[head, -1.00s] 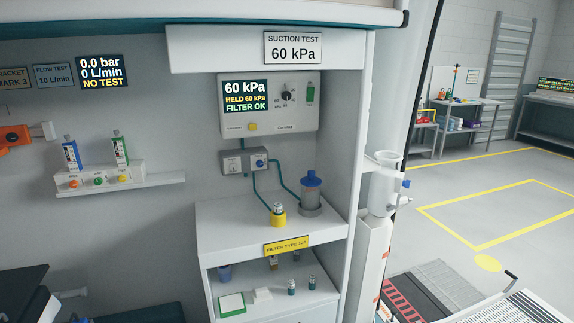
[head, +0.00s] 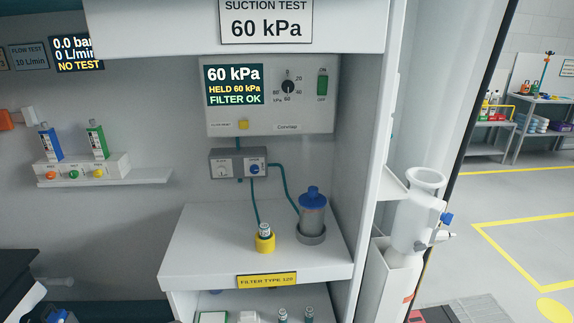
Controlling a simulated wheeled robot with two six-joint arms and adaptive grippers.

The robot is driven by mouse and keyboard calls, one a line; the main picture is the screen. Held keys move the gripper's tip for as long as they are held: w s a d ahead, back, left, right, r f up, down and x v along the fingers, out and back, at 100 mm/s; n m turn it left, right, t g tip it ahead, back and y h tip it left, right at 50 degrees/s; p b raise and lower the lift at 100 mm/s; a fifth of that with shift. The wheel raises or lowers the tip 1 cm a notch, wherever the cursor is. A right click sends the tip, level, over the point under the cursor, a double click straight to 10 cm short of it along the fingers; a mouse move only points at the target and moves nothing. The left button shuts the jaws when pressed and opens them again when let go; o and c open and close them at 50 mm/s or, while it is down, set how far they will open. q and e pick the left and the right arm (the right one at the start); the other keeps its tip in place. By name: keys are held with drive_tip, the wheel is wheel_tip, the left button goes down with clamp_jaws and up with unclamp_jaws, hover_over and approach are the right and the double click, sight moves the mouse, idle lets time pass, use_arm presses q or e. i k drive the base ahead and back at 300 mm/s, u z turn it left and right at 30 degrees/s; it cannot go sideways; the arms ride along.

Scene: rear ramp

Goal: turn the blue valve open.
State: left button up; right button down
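A small blue knob (head: 446,219) sticks out on the right side of a white fitting (head: 420,215) beside the cabinet's right edge. Another round blue knob (head: 255,169) with a white mark is on the grey box (head: 238,164) below the suction panel. I cannot tell for certain which one is the blue valve, or whether either is open. Neither of my grippers shows in the head view.
The suction panel (head: 270,120) reads 60 kPa, held, filter OK. A blue-lidded jar (head: 312,215) and a yellow-based filter (head: 265,240) stand on the shelf (head: 200,245). Open floor (head: 520,225) lies at right.

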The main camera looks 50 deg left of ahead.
sight(254, 169)
drive_tip(key=u, duration=0.55)
drive_tip(key=i, duration=1.05)
drive_tip(key=u, duration=0.75)
